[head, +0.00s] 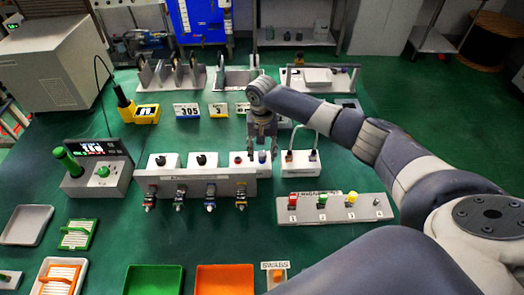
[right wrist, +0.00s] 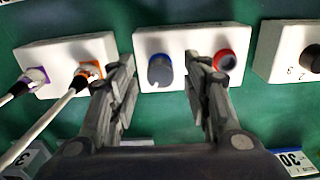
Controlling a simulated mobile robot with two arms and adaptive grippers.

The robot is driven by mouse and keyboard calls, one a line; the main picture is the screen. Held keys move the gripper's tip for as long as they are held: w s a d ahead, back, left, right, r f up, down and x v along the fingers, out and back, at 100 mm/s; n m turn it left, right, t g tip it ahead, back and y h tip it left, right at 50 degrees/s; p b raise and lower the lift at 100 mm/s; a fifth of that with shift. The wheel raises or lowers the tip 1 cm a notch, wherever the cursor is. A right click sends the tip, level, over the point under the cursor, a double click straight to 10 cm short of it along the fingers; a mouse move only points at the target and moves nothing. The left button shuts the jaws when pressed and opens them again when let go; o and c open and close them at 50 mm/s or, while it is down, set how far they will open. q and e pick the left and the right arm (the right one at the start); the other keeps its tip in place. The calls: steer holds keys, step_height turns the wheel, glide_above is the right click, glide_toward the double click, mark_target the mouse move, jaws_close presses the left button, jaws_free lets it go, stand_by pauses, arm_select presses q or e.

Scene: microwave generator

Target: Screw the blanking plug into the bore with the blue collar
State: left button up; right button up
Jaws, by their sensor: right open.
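A white block (head: 240,160) stands near the middle of the bench behind a grey rail. In the right wrist view the block (right wrist: 190,40) has a blue collar (right wrist: 153,57) on the left and a red collar (right wrist: 231,55) on the right. A dark grey round plug (right wrist: 160,73) sits at the blue collar; how deep is unclear. The bore in the red collar looks empty. My right gripper (head: 263,145) is open above the block. In the right wrist view its fingers (right wrist: 160,80) stand on either side of the plug, apart from it. My left gripper is out of view.
A block with cabled purple and orange connectors (right wrist: 65,62) stands beside the plug block. On its other side is a block with a dark knob (right wrist: 308,60). The grey rail (head: 195,188) holds several hanging parts. A strip with coloured knobs (head: 335,209) lies front right.

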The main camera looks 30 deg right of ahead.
mark_target(262, 153)
step_height(262, 153, up, 12)
steer(key=shift+f, duration=0.25)
steer(key=shift+f, duration=0.1)
stand_by(0.5)
